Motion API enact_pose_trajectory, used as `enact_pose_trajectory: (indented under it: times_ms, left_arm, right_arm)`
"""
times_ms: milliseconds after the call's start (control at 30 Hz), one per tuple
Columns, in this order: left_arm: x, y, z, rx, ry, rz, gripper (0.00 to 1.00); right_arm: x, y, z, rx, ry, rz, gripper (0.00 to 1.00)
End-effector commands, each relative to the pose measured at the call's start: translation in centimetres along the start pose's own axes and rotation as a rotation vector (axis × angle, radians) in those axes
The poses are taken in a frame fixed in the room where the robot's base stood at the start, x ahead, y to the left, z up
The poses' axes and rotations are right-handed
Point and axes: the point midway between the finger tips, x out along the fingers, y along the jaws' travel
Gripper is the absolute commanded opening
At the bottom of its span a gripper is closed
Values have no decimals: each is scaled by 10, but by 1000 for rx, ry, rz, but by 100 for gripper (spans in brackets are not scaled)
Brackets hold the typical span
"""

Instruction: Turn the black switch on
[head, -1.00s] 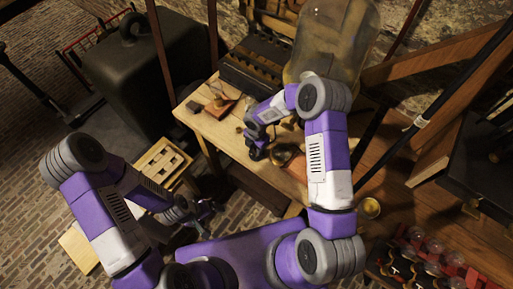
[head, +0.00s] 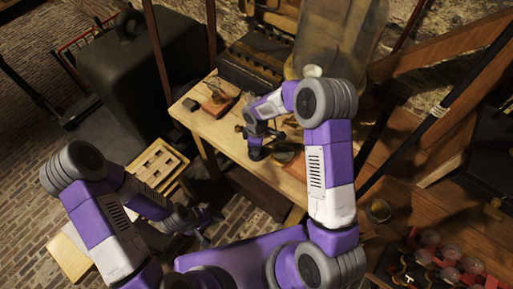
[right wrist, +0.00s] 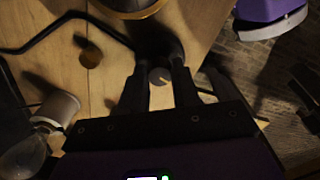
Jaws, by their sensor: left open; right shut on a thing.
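In the right wrist view, a small dark round knob with a pale line, which looks like the black switch (right wrist: 160,76), sits between the two dark fingers of my right gripper (right wrist: 160,88). The gripper is shut on it, just above the wooden tabletop. In the head view, my right gripper (head: 256,150) is low over the workbench, and the switch is hidden there by the gripper and arm. My left gripper (head: 205,222) is open and empty, away from the workbench at the lower left.
A bulb (right wrist: 22,155) in a white socket and a black wire (right wrist: 45,35) lie near the right gripper. A slatted wooden stool (head: 160,165) stands near my left arm.

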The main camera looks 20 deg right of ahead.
Motion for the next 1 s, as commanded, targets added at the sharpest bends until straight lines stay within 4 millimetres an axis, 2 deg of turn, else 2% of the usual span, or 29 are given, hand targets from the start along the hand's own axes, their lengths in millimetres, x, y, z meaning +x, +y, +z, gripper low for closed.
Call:
enact_pose_trajectory:
  times_ms: [100, 500, 1000]
  left_arm:
    - [8, -3, 0, 0, 0, 0, 88]
    - [21, -8, -1, 0, 0, 0, 88]
    - [25, -9, -1, 0, 0, 0, 88]
  right_arm:
    - [2, 0, -1, 106, 0, 2, 0]
    - [0, 0, 0, 397, 1, 1, 0]
    - [-1, 0, 0, 514, 2, 1, 0]
